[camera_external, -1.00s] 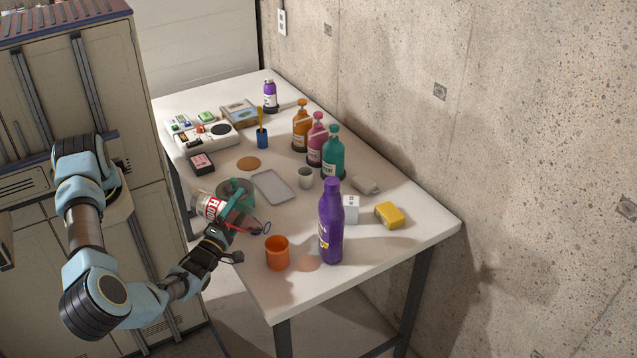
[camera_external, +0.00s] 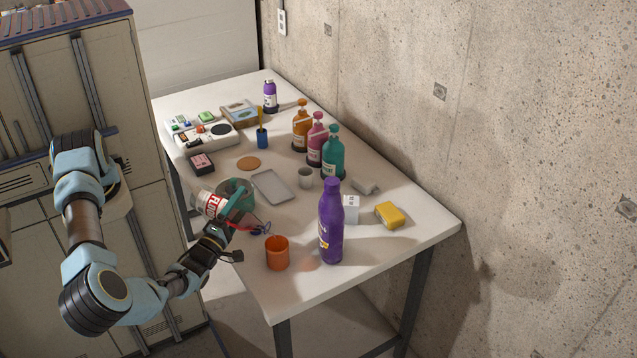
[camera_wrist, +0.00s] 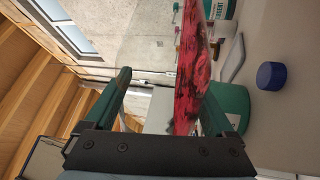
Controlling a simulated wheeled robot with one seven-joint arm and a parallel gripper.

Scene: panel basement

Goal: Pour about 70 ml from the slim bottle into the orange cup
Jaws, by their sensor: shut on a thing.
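The orange cup (camera_external: 277,253) stands upright near the table's front edge. My gripper (camera_external: 243,214) is to the left of the cup and above the table, shut on a slim reddish thing, which I take to be the slim bottle (camera_external: 249,225). It lies tilted, with a thin bluish ring at its end towards the cup. In the wrist view the bottle (camera_wrist: 188,70) shows red with dark patches between the fingers (camera_wrist: 172,95). Its lower part is hidden by the gripper. I cannot make out any stream or the level in the cup.
A tall purple bottle (camera_external: 331,225) stands right of the cup. A flour container (camera_external: 209,204) and a teal tub (camera_external: 231,187) are close behind my gripper.

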